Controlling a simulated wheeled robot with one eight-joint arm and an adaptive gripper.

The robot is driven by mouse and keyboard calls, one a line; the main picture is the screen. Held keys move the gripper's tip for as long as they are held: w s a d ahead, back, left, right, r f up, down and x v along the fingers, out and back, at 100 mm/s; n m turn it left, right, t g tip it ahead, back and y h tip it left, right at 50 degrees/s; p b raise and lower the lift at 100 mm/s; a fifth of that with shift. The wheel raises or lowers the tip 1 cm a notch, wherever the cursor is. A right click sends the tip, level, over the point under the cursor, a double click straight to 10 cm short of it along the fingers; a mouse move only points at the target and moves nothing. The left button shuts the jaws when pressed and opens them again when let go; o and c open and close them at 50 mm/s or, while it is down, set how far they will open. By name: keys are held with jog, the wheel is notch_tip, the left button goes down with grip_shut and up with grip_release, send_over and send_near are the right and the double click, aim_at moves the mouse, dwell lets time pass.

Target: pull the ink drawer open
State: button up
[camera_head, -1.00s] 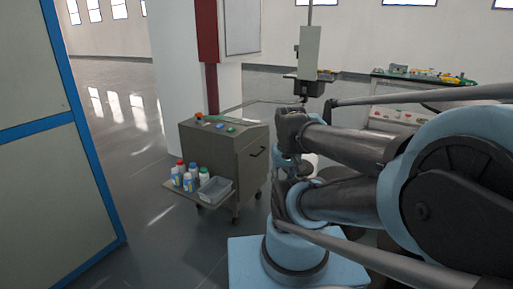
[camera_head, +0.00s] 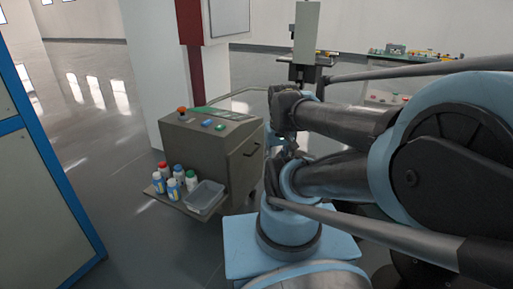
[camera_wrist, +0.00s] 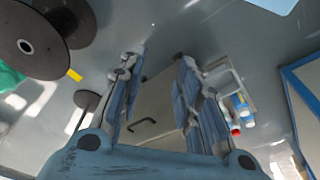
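The grey cabinet (camera_head: 190,147) with buttons on top stands on wheels left of my arm. A dark bar handle (camera_head: 251,150) sits on its right-hand face, high up, and that face looks shut. In the wrist view, the cabinet (camera_wrist: 157,98) shows between and below my gripper's fingers, with the dark handle (camera_wrist: 141,126) near the left finger's base. My gripper (camera_wrist: 160,57) is open, its two blue fingers apart with nothing between them. It does not appear to touch the handle. In the head view, my arm hides much of the gripper.
A side shelf on the cabinet carries several bottles (camera_head: 176,178) and a grey tray (camera_head: 205,196). A blue-framed panel (camera_head: 40,180) stands at the left. In the wrist view, a dark spool (camera_wrist: 30,42) is at upper left. Open floor lies between panel and cabinet.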

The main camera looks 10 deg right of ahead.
jog(key=w+r+m, duration=0.1)
jog(key=w+r, duration=0.4)
jog(key=w, duration=0.1)
jog(key=m+g+y, duration=0.1)
jog(key=m+y, duration=0.1)
jog(key=m, duration=0.4)
send_over(257, 149)
jog(key=s+d, duration=0.2)
jog(key=d, duration=0.1)
jog(key=s+d+x, duration=0.1)
jog(key=x, duration=2.4)
jog(key=shift+w+d+f, duration=0.2)
jog(key=shift+w+f, duration=0.1)
jog(key=shift+f, duration=0.1)
